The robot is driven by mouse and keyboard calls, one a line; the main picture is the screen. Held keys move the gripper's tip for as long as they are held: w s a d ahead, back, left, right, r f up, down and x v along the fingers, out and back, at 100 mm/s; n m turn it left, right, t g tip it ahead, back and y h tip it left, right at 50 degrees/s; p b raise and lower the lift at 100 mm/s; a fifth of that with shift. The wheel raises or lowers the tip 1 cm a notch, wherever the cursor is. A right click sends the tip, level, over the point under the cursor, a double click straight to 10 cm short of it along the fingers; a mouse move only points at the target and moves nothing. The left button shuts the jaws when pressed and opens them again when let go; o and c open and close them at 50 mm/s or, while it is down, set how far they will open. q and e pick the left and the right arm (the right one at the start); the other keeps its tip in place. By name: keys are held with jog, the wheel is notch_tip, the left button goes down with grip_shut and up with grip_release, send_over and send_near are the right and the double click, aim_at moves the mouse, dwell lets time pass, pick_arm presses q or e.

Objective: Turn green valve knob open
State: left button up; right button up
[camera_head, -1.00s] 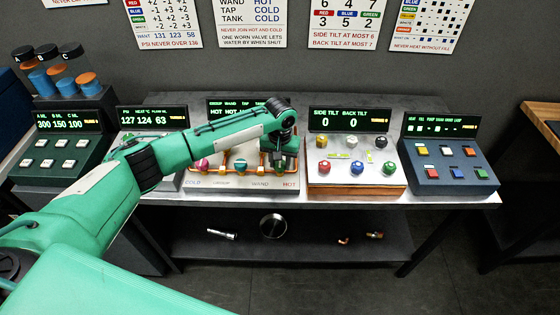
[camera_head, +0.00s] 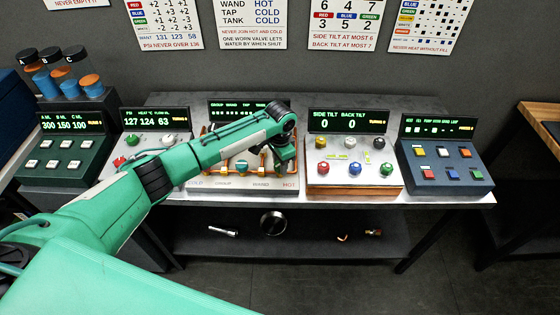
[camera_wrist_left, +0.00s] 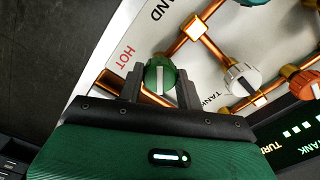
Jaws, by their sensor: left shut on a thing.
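The green valve knob (camera_wrist_left: 161,74) with a white line across its face shows in the left wrist view, beside the word HOT on the pipe panel (camera_wrist_left: 110,42). The fingers of my left gripper (camera_wrist_left: 159,88) stand on either side of it and are shut on it. In the head view my left gripper (camera_head: 285,163) reaches down at the right end of the pipe panel (camera_head: 230,187), and the gripper and arm hide the green knob there. A white TANK knob (camera_wrist_left: 242,76) and an orange knob (camera_wrist_left: 305,84) sit on nearby copper pipes. My right gripper is out of view.
The panel with the tilt display (camera_head: 347,120) stands close to the right of my gripper. The panel with red and white knobs (camera_head: 150,153) is to the left, partly behind my arm. Loose parts and a round metal dish (camera_head: 273,223) lie on the lower shelf.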

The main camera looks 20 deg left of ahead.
pick_arm(q)
jog(key=m, duration=0.4)
jog(key=shift+r+m, duration=0.1)
jog(key=shift+m, duration=0.2)
jog(key=shift+w+m, duration=0.1)
jog(key=shift+m, duration=1.6)
jog(key=o, duration=1)
